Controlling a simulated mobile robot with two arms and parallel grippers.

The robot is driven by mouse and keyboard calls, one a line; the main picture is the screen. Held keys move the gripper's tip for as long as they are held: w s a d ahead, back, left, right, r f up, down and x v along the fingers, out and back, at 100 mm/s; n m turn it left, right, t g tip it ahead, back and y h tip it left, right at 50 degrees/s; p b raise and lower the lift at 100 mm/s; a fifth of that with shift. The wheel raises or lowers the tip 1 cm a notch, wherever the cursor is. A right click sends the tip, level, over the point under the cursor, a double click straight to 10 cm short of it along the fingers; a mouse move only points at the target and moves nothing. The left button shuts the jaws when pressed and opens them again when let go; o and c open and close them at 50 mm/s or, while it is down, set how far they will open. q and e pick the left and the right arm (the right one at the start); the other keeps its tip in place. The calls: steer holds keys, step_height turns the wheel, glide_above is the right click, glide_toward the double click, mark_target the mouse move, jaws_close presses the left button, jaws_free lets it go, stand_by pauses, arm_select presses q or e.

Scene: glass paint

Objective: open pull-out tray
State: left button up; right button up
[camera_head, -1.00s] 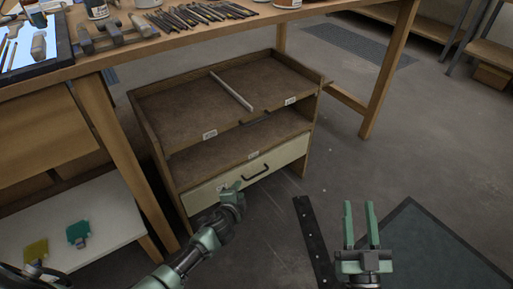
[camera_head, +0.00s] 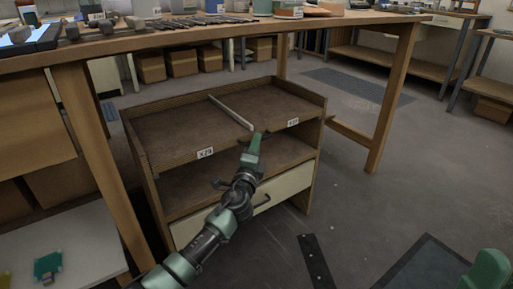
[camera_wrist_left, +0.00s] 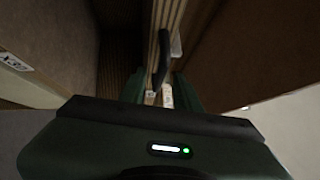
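The wooden cabinet (camera_head: 165,185) stands under the workbench. Its upper tray (camera_head: 185,125) has a brown board, white labels on the front edge and a pale strip lying across it. My left gripper (camera_head: 253,146) is at the middle of the tray's front edge, covering that part. In the left wrist view, its fingers (camera_wrist_left: 161,93) are apart, with a dark handle (camera_wrist_left: 163,58) and the layered wood edge showing between and beyond them. Contact cannot be told. My right gripper (camera_head: 488,270) shows only as a green part at the lower right; its fingers are not clear.
Below the tray are an open shelf and a pale drawer (camera_head: 285,190) with a black handle, partly behind my left arm. The workbench (camera_head: 230,30) stands over the cabinet, with its legs at both sides.

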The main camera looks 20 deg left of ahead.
arm_select(q)
steer(key=shift+w, duration=0.55)
steer(key=shift+c, duration=0.3)
jaws_close()
stand_by(0.8)
